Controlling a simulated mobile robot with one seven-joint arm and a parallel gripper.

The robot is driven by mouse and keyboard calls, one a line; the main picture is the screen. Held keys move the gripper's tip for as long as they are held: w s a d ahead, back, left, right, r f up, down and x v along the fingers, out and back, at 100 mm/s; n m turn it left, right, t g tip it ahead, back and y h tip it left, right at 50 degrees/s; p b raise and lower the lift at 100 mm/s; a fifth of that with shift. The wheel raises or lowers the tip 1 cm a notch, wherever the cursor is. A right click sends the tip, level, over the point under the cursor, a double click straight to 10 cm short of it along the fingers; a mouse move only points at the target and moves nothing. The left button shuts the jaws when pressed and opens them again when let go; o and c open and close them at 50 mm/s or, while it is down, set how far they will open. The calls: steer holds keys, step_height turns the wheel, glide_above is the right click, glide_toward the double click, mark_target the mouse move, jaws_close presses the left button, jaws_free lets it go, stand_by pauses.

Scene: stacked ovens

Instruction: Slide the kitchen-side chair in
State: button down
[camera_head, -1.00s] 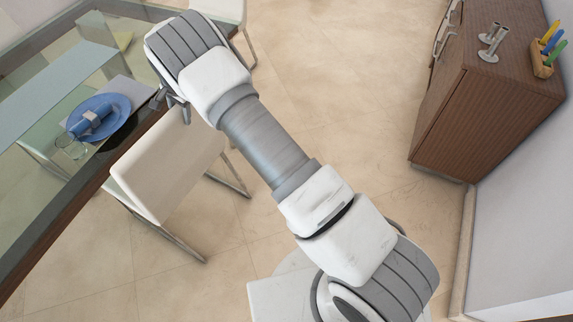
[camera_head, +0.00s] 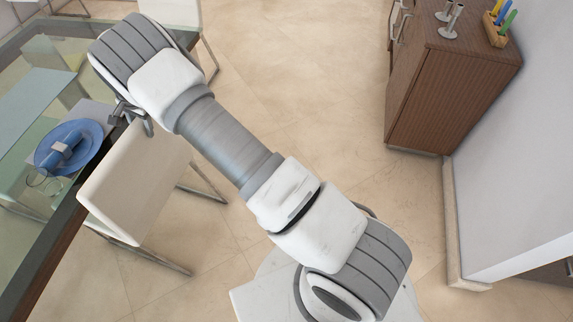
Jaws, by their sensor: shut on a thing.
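The white chair (camera_head: 135,190) with metal legs stands at the near long side of the glass table (camera_head: 38,262), its backrest facing me. Its backrest runs close along the dark table edge, and the view does not settle whether they touch. My gripper (camera_head: 132,118) is at the upper far corner of the backrest, shut on it. The fingers are small and partly covered by my wrist, so the exact grip is hard to see. The chair's seat is mostly hidden behind the backrest.
A blue plate (camera_head: 80,133) with a napkin and a glass (camera_head: 42,181) sit near the table edge. Another white chair (camera_head: 172,12) stands at the table's far end. A wooden cabinet (camera_head: 440,95) and a white wall (camera_head: 510,170) are at right. The floor between is clear.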

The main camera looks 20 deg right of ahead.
steer(key=shift+w+a, duration=0.8)
steer(key=shift+a, duration=0.3)
jaws_free()
steer(key=shift+d, duration=0.1)
steer(key=shift+r, duration=0.1)
step_height(320, 180, up, 13)
steer(key=p, duration=0.6)
